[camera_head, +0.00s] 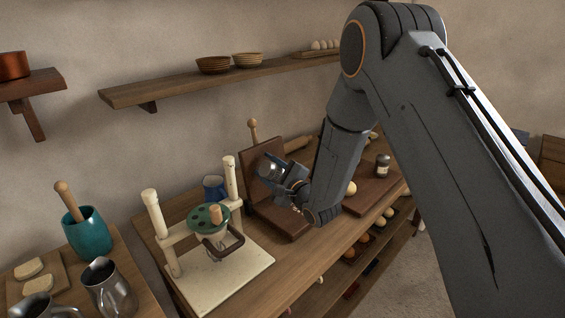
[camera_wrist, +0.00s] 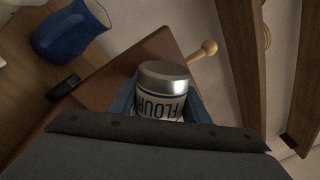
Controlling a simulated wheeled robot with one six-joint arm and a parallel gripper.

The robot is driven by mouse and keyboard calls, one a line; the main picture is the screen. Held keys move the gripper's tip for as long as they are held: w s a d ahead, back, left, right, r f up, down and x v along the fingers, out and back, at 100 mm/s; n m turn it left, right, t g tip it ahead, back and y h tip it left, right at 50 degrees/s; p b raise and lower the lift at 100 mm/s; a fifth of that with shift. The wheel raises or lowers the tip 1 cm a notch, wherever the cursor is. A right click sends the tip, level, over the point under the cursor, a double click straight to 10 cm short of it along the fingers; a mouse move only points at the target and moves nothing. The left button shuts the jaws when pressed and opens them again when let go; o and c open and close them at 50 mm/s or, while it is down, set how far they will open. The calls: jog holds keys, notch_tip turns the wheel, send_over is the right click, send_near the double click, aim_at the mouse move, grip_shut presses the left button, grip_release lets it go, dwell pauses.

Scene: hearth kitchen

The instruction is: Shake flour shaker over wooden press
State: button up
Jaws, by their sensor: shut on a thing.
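The flour shaker (camera_wrist: 162,98) has a silver lid and a white body with FLOUR lettering. My gripper (camera_wrist: 160,108) is shut on it, with blue fingers on both sides. In the head view the shaker (camera_head: 268,169) shows small and partly hidden by my gripper; it looks tilted, but its exact angle is unclear. The wooden press (camera_head: 262,150) stands open, with its dark lid raised and a pale knobbed handle on top. Its base (camera_head: 284,220) lies flat on the bench. My gripper and the shaker are above the base, in front of the lid. No falling flour shows.
A cream stand with a green disc (camera_head: 209,216) is left of the press, with a blue mug (camera_head: 214,188) behind. A dark board (camera_head: 375,192) with a small jar (camera_head: 382,166) lies right. A teal crock (camera_head: 87,232) and metal jugs (camera_head: 108,288) stand at left.

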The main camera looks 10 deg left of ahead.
aim_at(270, 178)
jog(key=shift+s+a+f+p, duration=0.15)
jog(key=shift+s+a, duration=0.85)
jog(key=shift+s, duration=0.1)
jog(key=shift+s+a+f+p, duration=0.1)
jog(key=shift+s+a+p, duration=0.05)
jog(key=shift+s+a, duration=0.9)
jog(key=shift+w+d+n, duration=0.25)
jog(key=shift+d+n, duration=0.05)
jog(key=shift+s+d+f+g, duration=0.15)
jog(key=shift+s+f+g, duration=0.15)
jog(key=shift+s+f, duration=0.15)
jog(key=d, duration=0.2)
jog(key=s+d+r+p, duration=0.1)
jog(key=d, duration=0.1)
jog(key=s+d, duration=0.1)
jog(key=d, duration=0.2)
jog(key=shift+r, duration=0.2)
jog(key=shift+s+a+f+p, duration=0.1)
jog(key=shift+s+p, duration=0.2)
jog(key=shift+p, duration=0.05)
jog(key=shift+s+a+f, duration=0.25)
jog(key=shift+s+f, duration=0.05)
jog(key=shift+s, duration=0.05)
